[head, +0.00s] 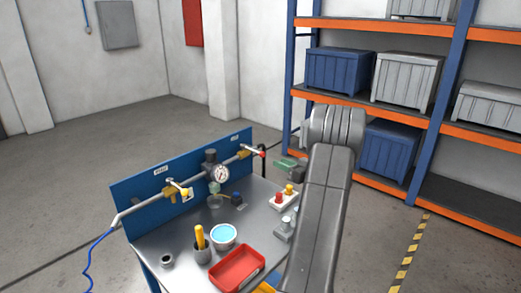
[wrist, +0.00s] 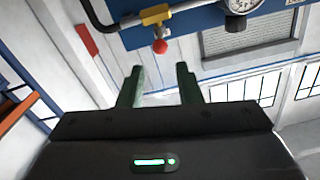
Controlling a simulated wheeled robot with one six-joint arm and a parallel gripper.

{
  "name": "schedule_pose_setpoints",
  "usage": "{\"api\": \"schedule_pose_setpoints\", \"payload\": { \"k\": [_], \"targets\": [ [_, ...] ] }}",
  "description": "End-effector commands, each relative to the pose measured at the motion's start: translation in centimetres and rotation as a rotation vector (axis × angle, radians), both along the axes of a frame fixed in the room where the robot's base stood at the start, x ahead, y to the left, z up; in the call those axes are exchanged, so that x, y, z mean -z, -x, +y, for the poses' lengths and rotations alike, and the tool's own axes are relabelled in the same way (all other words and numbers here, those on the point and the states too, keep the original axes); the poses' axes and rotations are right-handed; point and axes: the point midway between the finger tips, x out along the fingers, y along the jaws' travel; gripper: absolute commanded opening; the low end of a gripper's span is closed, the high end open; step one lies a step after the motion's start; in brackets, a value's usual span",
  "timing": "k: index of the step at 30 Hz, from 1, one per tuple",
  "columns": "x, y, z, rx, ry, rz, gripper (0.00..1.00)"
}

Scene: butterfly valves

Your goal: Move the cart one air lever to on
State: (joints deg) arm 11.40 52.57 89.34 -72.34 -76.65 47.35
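A blue panel (head: 135,192) stands along the back of a metal-topped cart (head: 165,238), with a pipe across it. The right valve has a red-tipped lever (head: 262,154); the left valve has a yellow-tipped lever (head: 185,192). The panel's labels are too small to read. My gripper (head: 291,167) is at the cart's right, apart from the panel. In the wrist view its green fingers (wrist: 161,82) are apart, with nothing between them. Beyond them is the brass valve (wrist: 155,15) with its red knob (wrist: 160,46), not touched. The lever's exact angle is unclear.
A gauge (head: 220,174) sits on the pipe between the valves. The cart top holds a red tray (head: 237,269), a cup with a yellow-handled tool (head: 201,245), a blue-filled bowl (head: 223,235) and a button box (head: 283,199). A shelf with bins (head: 340,70) stands behind my arm.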

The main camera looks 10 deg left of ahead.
Motion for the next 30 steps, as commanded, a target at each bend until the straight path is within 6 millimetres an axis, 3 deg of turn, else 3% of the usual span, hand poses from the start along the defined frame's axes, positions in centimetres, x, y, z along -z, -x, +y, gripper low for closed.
{"api": "schedule_pose_setpoints", "payload": {
  "k": [15,22,30],
  "targets": [
    [-0.2,-5.6,8.6,0.000,0.002,-0.001,0.32],
    [-0.1,-6.7,10.1,0.002,0.001,-0.001,0.32],
    [-0.1,-6.8,10.3,0.002,0.001,-0.001,0.32]
  ]
}}
